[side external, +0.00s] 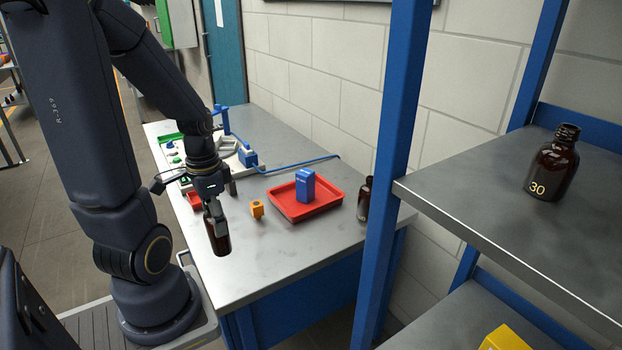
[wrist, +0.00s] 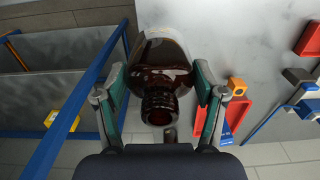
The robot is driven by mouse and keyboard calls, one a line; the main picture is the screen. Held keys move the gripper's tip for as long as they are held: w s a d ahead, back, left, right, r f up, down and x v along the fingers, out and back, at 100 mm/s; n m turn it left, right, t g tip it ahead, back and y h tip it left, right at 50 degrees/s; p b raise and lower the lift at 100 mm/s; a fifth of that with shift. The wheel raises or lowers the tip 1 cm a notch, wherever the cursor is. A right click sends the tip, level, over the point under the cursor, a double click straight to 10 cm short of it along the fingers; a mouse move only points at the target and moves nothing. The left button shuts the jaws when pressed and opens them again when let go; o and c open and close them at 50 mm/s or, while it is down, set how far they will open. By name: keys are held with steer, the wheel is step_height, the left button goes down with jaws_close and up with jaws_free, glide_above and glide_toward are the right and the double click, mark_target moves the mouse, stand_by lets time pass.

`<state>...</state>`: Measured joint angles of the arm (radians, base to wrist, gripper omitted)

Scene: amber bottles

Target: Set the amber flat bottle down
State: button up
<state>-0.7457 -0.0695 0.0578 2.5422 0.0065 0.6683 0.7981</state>
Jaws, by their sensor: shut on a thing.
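The amber bottle (side external: 219,238) is held in my gripper (side external: 213,205) over the near part of the grey metal table (side external: 285,245). Its dark brown glass hangs below the fingers, close to upright with a slight lean. Whether its base touches the table, I cannot tell. In the wrist view the bottle (wrist: 160,72) has its threaded neck toward the camera, and the green-padded fingers of my gripper (wrist: 160,95) are shut on its two sides. The fingers cover part of the bottle in the side view.
A red tray (side external: 327,210) with a blue box (side external: 305,185) and an orange block (side external: 257,208) lie to the right. Another amber bottle (side external: 364,198) stands partly behind the blue post (side external: 393,150). A bottle marked 30 (side external: 553,170) is on the shelf (side external: 460,190). The table's front is clear.

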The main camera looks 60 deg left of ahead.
steer(key=shift+w+a+f, duration=1.1)
steer(key=shift+w+f, duration=0.8)
steer(key=shift+f, duration=0.2)
steer(key=shift+w+a+f, duration=1.15)
steer(key=shift+w+f, duration=0.7)
steer(key=shift+f, duration=0.3)
steer(key=shift+w+a+f, duration=1.1)
steer(key=shift+w+f, duration=0.8)
steer(key=shift+f, duration=0.2)
steer(key=shift+f, duration=0.1)
steer(key=o, duration=1.2)
steer(key=shift+o, duration=0.2)
